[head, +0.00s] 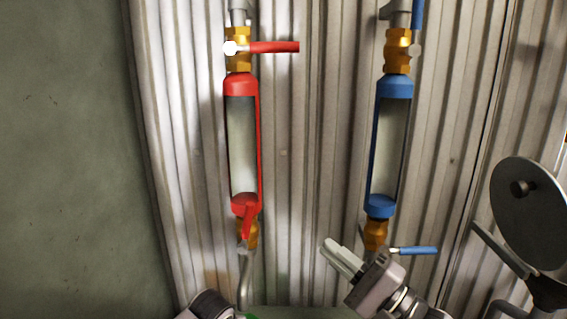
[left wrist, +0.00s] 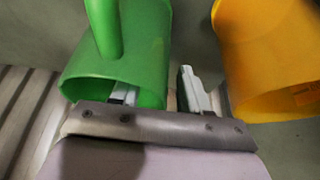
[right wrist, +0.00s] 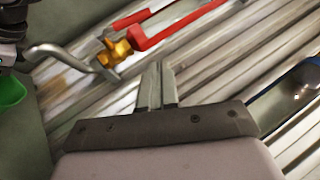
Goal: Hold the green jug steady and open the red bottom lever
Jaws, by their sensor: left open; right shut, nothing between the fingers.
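The red bottom lever (head: 247,222) is on the brass valve below the red-framed gauge and lies roughly in line with the pipe. My right gripper (head: 342,256) is shut and empty, to the right of this lever and apart from it. In the right wrist view its fingers (right wrist: 157,88) point towards the brass valve (right wrist: 116,48). The green jug (left wrist: 145,55) fills the left of the left wrist view; only a sliver shows in the head view. My left gripper (left wrist: 155,90) is open, one finger partly hidden by the jug's rim, the other outside it.
A yellow jug (left wrist: 275,55) is close beside the left gripper. A bent grey outlet pipe (head: 244,275) hangs below the red valve. The blue gauge (head: 380,205) and its blue lever (head: 418,250) are near my right gripper. A red top lever (head: 275,47) points right.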

